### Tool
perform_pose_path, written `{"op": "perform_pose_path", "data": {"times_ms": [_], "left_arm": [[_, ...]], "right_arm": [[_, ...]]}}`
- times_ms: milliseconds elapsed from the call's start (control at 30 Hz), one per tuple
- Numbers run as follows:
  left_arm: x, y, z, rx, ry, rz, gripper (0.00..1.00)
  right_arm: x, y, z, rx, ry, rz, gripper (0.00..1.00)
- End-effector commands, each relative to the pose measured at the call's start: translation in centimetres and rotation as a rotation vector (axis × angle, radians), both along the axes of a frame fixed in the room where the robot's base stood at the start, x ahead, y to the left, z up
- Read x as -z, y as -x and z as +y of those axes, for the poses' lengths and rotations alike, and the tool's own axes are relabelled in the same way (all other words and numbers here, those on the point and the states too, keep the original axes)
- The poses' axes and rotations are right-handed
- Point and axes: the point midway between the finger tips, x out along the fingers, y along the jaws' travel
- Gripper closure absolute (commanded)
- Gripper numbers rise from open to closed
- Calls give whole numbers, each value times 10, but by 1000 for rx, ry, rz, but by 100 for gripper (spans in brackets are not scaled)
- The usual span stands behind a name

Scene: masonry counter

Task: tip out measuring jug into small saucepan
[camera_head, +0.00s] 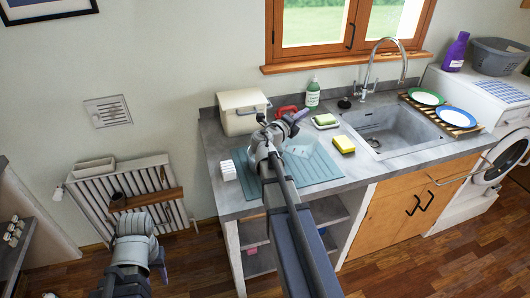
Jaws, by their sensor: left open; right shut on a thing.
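My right arm reaches over the counter, with its gripper (296,120) above the blue-green ribbed mat (322,168). A clear, pale-blue vessel (301,146), which looks like the measuring jug, is at this gripper, partly hidden by the wrist. The gripper is shut on it, though the contact is hard to see. A red item (287,112) stands behind the gripper and is mostly covered; I cannot tell whether it is the small saucepan. My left gripper (162,273) is low at the left, away from the counter, open; its fingers show only in part.
A cream bin (241,111), a green bottle (313,94), a sponge in a dish (326,121) and a yellow sponge (344,145) stand around the mat. A white block (228,170) sits at its left. The sink (392,130) and plate rack (443,117) are to the right.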

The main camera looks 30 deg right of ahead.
Motion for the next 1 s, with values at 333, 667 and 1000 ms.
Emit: {"op": "perform_pose_path", "data": {"times_ms": [333,667,1000], "left_arm": [[2,0,0,0,0,0,54],[4,0,0,0,0,0,54],[6,0,0,0,0,0,54]], "right_arm": [[0,-3,1,1,15,16,100],[0,-5,2,0,28,28,100],[0,-8,3,0,43,46,100]]}}
